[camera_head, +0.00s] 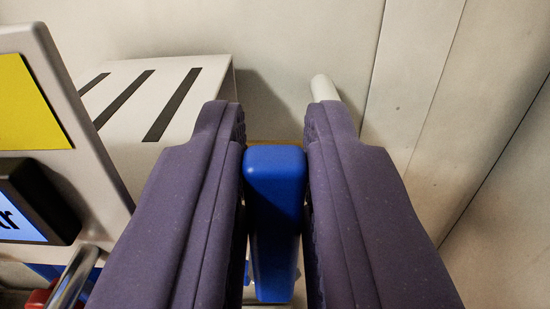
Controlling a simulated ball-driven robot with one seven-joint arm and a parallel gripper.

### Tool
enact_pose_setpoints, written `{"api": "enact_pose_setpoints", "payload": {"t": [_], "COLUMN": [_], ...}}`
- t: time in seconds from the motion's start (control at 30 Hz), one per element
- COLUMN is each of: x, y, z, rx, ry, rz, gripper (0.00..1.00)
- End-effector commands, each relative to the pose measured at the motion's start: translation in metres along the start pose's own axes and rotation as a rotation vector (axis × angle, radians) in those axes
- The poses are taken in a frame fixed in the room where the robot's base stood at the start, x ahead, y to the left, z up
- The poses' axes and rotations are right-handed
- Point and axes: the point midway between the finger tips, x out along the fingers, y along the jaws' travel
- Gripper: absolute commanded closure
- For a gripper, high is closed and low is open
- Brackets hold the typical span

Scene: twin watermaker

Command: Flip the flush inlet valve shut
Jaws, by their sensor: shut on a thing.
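A blue valve handle (273,215) stands between the two purple fingers of my gripper (274,175) in the middle of the view. The fingers are shut on it, one on each side. The handle is a rounded blue bar, its near end running down toward the bottom of the picture. The valve body below it is mostly hidden by the fingers. I cannot read from this view which way the valve is set.
A light panel with a yellow label (32,105) and a dark-framed display (32,208) stands close on the left. A white slotted box (150,85) is behind. A metal tube (72,275) and a red part (38,299) show lower left. A pale pipe end (324,88) rises behind the right finger.

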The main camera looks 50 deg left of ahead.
Motion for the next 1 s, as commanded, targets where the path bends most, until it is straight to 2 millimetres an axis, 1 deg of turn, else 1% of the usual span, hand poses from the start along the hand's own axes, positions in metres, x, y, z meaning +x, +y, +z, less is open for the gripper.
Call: {"api": "enact_pose_setpoints", "payload": {"t": [0.2,0.53,0.57,0.6,0.63,0.67,1.0], "x": [-0.0001,-0.0001,-0.0001,-0.0001,-0.0001,-0.0001,0.0002], "y": [-0.0014,-0.0015,-0.0016,-0.0016,-0.0016,-0.0016,-0.0029], "z": [0.0012,0.0008,0.0008,0.0008,0.0008,0.0007,0.0004], "rx": [-0.035,-0.038,-0.038,-0.038,-0.037,-0.037,-0.036], "ry": [-0.002,-0.003,-0.003,-0.003,-0.002,-0.002,-0.001], "rz": [0.000,0.000,0.000,0.000,0.000,0.000,-0.002], "gripper": [1.00,1.00,0.78,0.69,0.62,0.60,0.60]}}
